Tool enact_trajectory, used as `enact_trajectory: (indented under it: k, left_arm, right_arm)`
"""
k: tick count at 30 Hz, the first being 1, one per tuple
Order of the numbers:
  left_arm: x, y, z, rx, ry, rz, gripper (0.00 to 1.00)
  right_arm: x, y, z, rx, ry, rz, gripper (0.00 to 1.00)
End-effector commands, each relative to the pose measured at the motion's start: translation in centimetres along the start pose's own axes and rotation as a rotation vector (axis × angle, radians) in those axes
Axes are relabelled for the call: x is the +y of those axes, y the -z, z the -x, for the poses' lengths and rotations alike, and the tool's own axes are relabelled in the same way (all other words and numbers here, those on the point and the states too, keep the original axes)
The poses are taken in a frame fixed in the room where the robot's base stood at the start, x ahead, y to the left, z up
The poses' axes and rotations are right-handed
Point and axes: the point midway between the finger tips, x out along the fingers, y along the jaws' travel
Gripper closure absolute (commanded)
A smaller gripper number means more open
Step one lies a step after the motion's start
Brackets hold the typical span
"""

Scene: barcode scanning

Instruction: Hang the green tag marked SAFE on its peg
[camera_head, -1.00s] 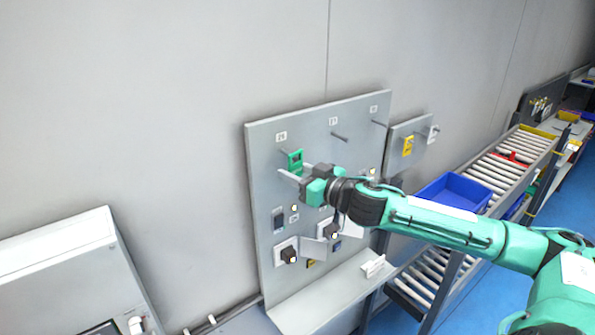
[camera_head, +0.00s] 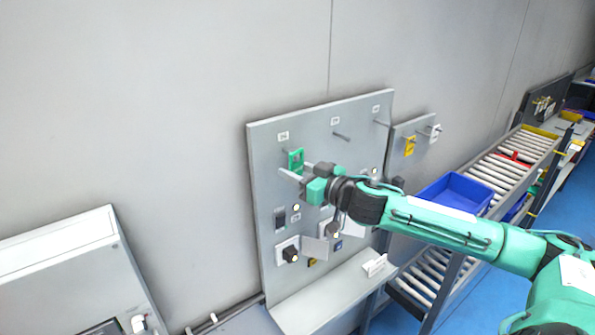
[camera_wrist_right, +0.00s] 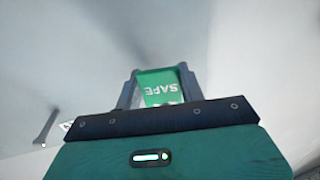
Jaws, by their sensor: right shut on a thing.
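The green tag (camera_head: 296,160) is at the upper left of the grey board (camera_head: 262,190), in front of the left peg (camera_head: 285,150). My right gripper (camera_head: 299,171) is shut on the tag. In the right wrist view the tag (camera_wrist_right: 160,86) sits between the two fingers, with the word SAFE upside down. I cannot tell whether the tag's hole is around the peg, as the tag hides the peg's end. My left gripper is not in view.
The board has a middle peg (camera_head: 341,136) and a right peg (camera_head: 381,124), both bare. Switches and a black knob (camera_head: 290,254) are below my gripper. A smaller panel with a yellow tag (camera_head: 409,146) stands to the right. A blue bin (camera_head: 455,192) rests on the roller rack.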

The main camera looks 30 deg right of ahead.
Motion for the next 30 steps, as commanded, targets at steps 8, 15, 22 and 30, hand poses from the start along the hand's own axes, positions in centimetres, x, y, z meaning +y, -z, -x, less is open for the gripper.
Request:
enact_trajectory:
  k: [8, 15, 22, 30]
  left_arm:
    - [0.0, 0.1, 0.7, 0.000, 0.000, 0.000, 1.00]
    - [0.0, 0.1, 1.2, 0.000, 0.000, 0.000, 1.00]
    - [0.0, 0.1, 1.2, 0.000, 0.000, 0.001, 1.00]
    - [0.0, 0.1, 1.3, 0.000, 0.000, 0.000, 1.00]
  right_arm:
    - [0.1, 0.1, -0.7, 0.000, 0.000, -0.002, 0.84]
    - [0.3, 0.1, -1.3, -0.001, 0.000, -0.001, 0.84]
    - [0.3, 0.0, -1.4, 0.000, 0.000, -0.001, 0.84]
    - [0.2, -0.1, -1.4, -0.001, 0.000, -0.003, 0.84]
